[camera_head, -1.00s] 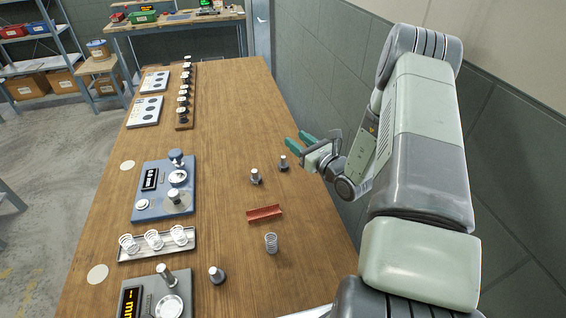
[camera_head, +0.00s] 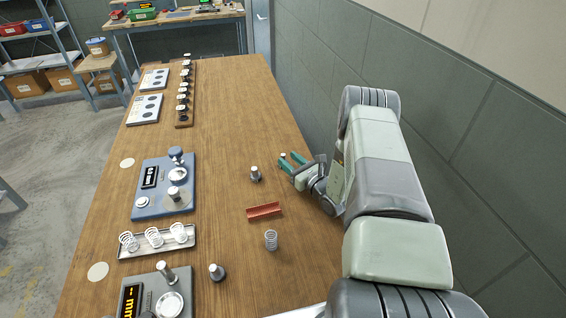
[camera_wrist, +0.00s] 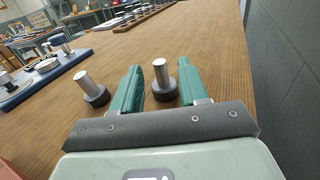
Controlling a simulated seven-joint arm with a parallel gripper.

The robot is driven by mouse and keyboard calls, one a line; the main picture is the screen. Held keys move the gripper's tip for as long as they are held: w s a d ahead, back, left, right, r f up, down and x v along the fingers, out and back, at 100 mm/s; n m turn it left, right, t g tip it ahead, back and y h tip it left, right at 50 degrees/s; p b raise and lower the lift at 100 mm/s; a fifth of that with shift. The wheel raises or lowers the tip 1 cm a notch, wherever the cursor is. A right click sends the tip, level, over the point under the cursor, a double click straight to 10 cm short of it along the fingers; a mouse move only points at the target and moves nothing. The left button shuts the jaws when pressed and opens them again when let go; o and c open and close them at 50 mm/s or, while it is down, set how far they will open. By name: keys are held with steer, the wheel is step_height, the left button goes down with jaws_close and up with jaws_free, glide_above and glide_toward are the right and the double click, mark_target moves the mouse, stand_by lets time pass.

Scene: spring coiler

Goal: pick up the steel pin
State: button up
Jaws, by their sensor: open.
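A steel pin with a dark round base stands upright between the green fingers of my gripper (camera_wrist: 159,66) in the wrist view, where its shaft (camera_wrist: 161,75) shows clearly. My gripper (camera_head: 289,160) is low over the table's right side in the head view, open around that pin (camera_head: 283,156), which is partly hidden by the fingers. A second similar pin (camera_head: 255,174) stands just left of the gripper, outside the fingers; it also shows in the wrist view (camera_wrist: 86,82). A third (camera_head: 217,272) stands near the front.
A red V-shaped tray (camera_head: 264,211) and a loose spring (camera_head: 271,240) lie closer to the front. A blue device (camera_head: 150,205), a tray of springs (camera_head: 126,254) and another device are at left. A rack of dark-based pins (camera_head: 191,78) is far back. The wall is at right.

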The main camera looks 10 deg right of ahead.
mark_target(283, 154)
steer(key=x, duration=0.4)
jaws_close()
